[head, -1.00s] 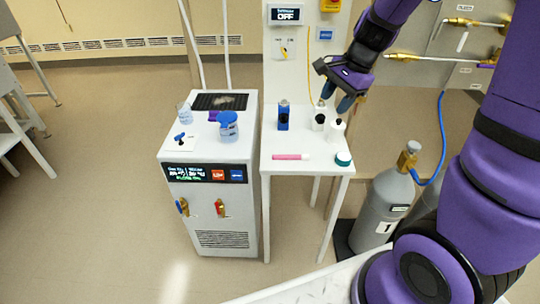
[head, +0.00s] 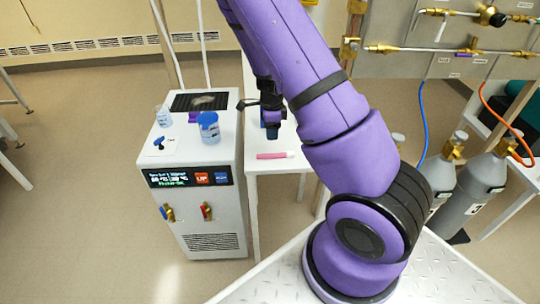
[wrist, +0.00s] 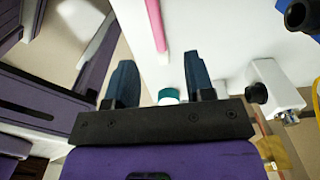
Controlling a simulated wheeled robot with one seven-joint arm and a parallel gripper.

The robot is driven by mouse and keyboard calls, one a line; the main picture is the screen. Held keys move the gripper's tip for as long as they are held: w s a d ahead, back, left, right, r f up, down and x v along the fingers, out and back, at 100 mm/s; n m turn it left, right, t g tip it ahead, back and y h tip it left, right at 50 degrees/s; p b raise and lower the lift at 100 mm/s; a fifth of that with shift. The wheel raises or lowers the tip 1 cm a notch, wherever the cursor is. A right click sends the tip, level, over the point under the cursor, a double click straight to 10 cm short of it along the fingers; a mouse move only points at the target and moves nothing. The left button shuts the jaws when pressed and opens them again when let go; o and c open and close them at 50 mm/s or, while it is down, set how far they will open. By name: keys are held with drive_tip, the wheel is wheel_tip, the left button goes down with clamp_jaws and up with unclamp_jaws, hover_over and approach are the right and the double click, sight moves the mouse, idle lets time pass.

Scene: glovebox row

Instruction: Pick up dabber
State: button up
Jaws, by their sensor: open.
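No object is labelled dabber, and I cannot tell for sure which one it is. A small blue tool (head: 163,143) lies on a white card on the chiller's top. A pink stick (head: 273,156) lies on the white side table; it also shows at the top of the wrist view (wrist: 156,25). My gripper (wrist: 161,82) is open and empty, its two dark blue fingers apart. In the head view my gripper is above the side table, partly hidden by my arm. A teal-lidded jar (wrist: 169,93) shows between the fingers, beyond them.
The white chiller (head: 200,178) stands left of the side table, with a blue-lidded beaker (head: 208,128) and a small clear beaker (head: 163,116) on top. Gas cylinders (head: 476,185) stand at right.

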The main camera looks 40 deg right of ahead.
hover_over(271, 154)
drive_tip(key=f, duration=0.5)
drive_tip(key=shift+w+d, duration=0.2)
drive_tip(key=shift+s+a+f, duration=0.1)
drive_tip(key=shift+f, duration=1.2)
drive_tip(key=shift+s+a+f, duration=0.1)
drive_tip(key=shift+f, duration=1.2)
drive_tip(key=shift+c, duration=0.2)
clamp_jaws()
